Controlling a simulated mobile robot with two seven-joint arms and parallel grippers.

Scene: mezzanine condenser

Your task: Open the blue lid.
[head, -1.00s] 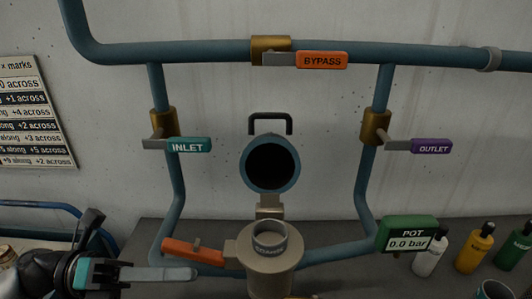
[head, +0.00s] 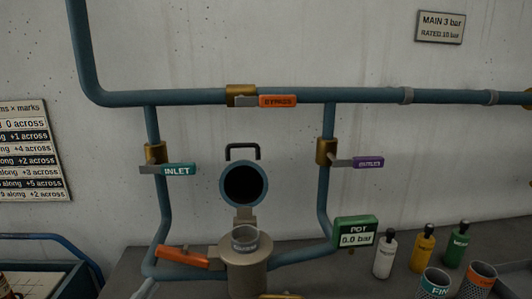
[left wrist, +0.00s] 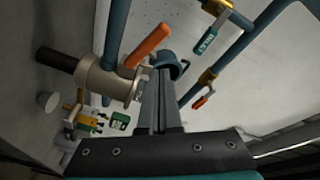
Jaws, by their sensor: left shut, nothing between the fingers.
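The blue lid (head: 266,187) stands raised on its hinge behind the metal pot (head: 246,272), its dark round inner side facing me and its black handle (head: 243,147) at the top. The pot's mouth is uncovered, with a grey collar (head: 245,240) in it. Only a grey tip of my left gripper (head: 145,289) shows at the bottom left, apart from the lid. In the left wrist view its fingers (left wrist: 159,78) are shut and empty; they partly hide the blue lid (left wrist: 170,59), and the pot (left wrist: 100,80) is to the left. My right gripper is out of view.
An orange lever (head: 182,257) sticks out left of the pot. Blue pipes carry the INLET (head: 178,169), OUTLET (head: 369,163) and BYPASS (head: 278,101) handles. The green POT gauge (head: 354,231) reads 0.0 bar. Bottles (head: 423,248) and cups (head: 435,283) stand at right.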

